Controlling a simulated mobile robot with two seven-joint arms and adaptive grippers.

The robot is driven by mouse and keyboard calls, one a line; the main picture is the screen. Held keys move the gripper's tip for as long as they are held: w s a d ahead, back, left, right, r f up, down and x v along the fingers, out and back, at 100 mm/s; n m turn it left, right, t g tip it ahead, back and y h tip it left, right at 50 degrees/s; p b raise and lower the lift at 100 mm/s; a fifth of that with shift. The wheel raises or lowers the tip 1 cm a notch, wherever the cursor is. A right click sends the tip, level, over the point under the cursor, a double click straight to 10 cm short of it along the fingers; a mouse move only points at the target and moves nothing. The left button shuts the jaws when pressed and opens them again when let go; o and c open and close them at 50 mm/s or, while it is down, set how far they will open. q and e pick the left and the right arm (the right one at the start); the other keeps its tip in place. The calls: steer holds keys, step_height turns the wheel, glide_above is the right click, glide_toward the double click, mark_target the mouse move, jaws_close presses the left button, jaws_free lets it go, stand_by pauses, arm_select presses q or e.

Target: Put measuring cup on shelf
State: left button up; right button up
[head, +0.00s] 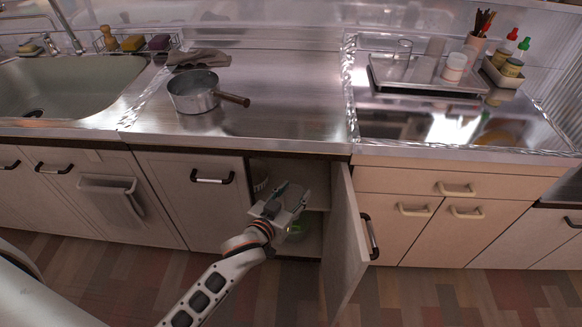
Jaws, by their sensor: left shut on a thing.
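My left gripper (291,197) reaches into the opening of the lower cabinet (311,225), in front of its shelf (317,196). It is shut on a small, pale greyish, see-through thing, which I take to be the measuring cup. The gripper hides most of it, so its outline and tilt are unclear. I cannot tell whether it touches the shelf. The cabinet door (345,240) stands open to the right of the gripper. My right gripper is not in view.
A pale item (260,182) stands inside the cabinet at the left. On the counter above are a saucepan (194,92), a cloth (198,58) and a tray (425,84) with cups. The sink (75,80) is at the left.

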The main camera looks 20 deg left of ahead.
arm_select(q)
steer(key=w+a+b, duration=0.2)
steer(key=w+a, duration=0.2)
steer(key=w, duration=0.9)
step_height(320, 180, down, 8)
steer(key=b, duration=0.3)
steer(key=shift+d+r+b, duration=0.1)
steer(key=shift+b, duration=0.25)
steer(key=shift+w, duration=0.35)
steer(key=shift+r, duration=0.25)
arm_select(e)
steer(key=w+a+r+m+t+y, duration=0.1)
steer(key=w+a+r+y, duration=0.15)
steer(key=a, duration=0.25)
arm_select(q)
steer(key=shift+f, duration=0.2)
steer(key=o, duration=1.2)
steer(key=shift+r, duration=0.4)
steer(key=p+v, duration=0.3)
steer(key=v, duration=0.9)
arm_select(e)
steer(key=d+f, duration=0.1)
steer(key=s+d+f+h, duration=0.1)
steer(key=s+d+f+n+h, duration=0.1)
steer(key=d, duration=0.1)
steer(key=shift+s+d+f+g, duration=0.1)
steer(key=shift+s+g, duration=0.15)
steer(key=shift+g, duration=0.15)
